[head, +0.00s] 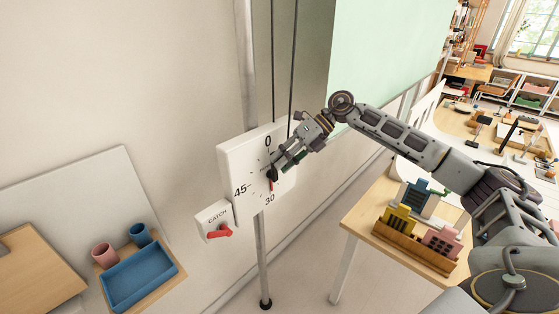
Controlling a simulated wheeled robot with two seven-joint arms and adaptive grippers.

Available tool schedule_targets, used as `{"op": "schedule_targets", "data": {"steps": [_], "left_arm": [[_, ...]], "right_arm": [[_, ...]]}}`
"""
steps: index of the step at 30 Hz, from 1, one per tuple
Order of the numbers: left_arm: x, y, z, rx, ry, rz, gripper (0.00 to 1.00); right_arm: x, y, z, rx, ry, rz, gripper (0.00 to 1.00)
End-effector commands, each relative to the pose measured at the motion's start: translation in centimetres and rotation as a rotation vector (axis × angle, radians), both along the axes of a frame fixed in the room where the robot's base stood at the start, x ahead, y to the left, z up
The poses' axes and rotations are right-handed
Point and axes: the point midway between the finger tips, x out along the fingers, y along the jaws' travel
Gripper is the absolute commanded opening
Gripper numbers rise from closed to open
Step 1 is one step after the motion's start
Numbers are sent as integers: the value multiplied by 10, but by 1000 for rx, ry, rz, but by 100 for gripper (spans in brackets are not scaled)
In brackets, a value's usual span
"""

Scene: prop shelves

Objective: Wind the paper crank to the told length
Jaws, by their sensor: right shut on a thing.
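A white dial box (234,167) is mounted on a vertical pole beside the wall, with the marks 0, 45 and 30 showing; the 15 side is covered by my gripper. The dark crank handle (272,175) shows at the dial's middle, partly hidden. My right gripper (276,166) reaches in from the right, in front of the dial, and is shut on the crank handle. A small white plate marked CATCH (213,212) with a red lever (220,231) sits below left of the dial. My left gripper is not in view.
Two dark cords (292,60) run up above the dial beside a pale green sheet (385,55). A blue tray (141,280) and two cups are lower left. Floor between is clear.

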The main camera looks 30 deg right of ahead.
Motion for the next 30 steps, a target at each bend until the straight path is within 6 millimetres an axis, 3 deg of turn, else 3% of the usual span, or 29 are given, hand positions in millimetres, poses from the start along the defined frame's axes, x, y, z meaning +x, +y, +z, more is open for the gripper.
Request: {"op": "schedule_targets", "data": {"steps": [26, 27, 30], "left_arm": [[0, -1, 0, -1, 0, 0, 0], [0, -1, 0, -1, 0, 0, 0], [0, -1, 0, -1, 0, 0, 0]], "right_arm": [[-5, 5, -1, -20, -10, 4, 0], [-5, 5, -1, -20, -10, 4, 26], [-5, 5, -1, -21, -10, 3, 39]]}}
